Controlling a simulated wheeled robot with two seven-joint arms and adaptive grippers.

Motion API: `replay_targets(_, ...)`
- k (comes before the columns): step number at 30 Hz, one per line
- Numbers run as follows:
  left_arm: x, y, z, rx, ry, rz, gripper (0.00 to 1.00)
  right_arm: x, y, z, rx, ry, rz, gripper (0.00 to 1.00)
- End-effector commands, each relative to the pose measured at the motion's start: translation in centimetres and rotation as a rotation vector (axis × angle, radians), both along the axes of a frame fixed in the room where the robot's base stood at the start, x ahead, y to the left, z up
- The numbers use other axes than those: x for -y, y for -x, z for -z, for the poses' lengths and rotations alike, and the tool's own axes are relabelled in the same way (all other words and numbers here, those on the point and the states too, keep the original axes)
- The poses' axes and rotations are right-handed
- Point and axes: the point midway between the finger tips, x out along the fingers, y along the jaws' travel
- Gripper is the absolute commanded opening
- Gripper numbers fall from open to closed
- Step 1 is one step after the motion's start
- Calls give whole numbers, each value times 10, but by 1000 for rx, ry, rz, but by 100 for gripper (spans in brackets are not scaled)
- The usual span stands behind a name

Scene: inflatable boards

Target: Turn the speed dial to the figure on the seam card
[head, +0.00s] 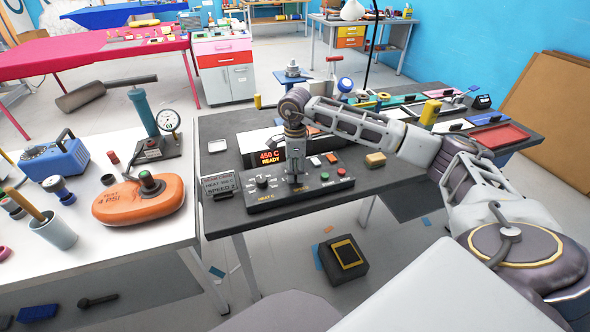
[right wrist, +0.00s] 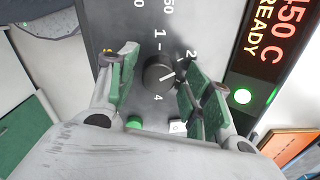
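The seam card (head: 219,186) stands at the left end of the control box (head: 318,188); its lower lines appear to read heat 450 C and speed 2. In the right wrist view the speed dial (right wrist: 158,74) is a dark round knob with a white mark. The mark points right and slightly up, below the figure 2, toward a spot hidden by a finger. Figures 1, 2 and 4 show. My right gripper (right wrist: 157,85) is open, its green-padded fingers either side of the dial with small gaps visible. In the head view my right gripper (head: 295,178) hides the dial. My left gripper is out of view.
The display (head: 270,157) reads 450 C READY. A heat dial (head: 262,181) and red and green buttons (head: 325,176) sit on the box. An orange inflatable (head: 138,200) and a pump (head: 146,115) are on the white table at left. A tan block (head: 375,160) lies right of the box.

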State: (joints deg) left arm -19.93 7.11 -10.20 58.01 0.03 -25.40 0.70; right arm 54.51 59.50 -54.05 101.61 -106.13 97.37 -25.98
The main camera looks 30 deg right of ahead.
Motion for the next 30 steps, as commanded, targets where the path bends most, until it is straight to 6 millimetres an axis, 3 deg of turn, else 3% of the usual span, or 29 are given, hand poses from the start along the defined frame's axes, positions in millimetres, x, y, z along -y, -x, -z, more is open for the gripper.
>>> replay_targets(8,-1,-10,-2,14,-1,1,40,0,1,1,-2,0,0,54)
replay_targets(16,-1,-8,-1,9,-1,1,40,0,0,-8,-2,0,0,54)
replay_targets(30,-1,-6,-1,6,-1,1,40,0,0,-70,1,0,0,54)
